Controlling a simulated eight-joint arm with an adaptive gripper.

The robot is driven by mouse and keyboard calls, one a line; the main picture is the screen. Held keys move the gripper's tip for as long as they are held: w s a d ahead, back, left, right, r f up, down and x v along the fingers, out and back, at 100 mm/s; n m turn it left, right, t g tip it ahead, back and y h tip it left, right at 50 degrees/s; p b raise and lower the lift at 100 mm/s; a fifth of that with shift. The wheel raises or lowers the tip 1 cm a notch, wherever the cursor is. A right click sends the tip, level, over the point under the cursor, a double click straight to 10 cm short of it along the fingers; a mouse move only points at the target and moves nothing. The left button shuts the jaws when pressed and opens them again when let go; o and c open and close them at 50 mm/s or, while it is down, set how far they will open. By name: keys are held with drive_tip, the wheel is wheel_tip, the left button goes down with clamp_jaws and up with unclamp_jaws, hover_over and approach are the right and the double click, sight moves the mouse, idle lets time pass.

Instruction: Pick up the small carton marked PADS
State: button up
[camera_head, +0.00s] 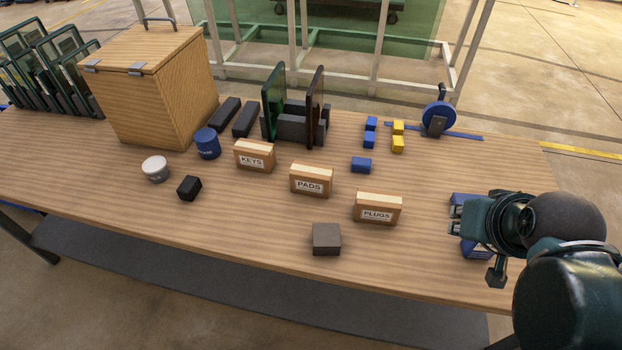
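The small carton marked PADS (310,181) stands upright on the wooden table, its label facing the camera. It is the middle one of three similar cartons, with the KEYS carton (254,156) to its left and the PLUGS carton (377,208) to its right. My gripper (458,212) is at the right side of the table, well to the right of the PADS carton and apart from it. Its fingers point left and are partly hidden by the wrist, so its opening is not clear.
A grey-brown block (326,239) lies in front of the PADS carton. A blue block (361,165) and several small blue and yellow blocks lie behind and right. A dark rack (298,128) with upright panels stands behind. A wooden box (150,85) stands at left. The front right is mostly clear.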

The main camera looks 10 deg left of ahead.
drive_tip(key=o, duration=1.2)
drive_tip(key=shift+o, duration=0.2)
drive_tip(key=w, duration=0.1)
drive_tip(key=m+g+p, duration=0.7)
drive_tip(key=m+p, duration=0.9)
drive_tip(key=m, duration=0.2)
hover_over(311, 171)
drive_tip(key=d, duration=0.1)
wheel_tip(311, 171, down, 6)
drive_tip(key=shift+w+f, duration=0.1)
drive_tip(key=shift+f, duration=0.05)
drive_tip(key=shift+a+f, duration=0.45)
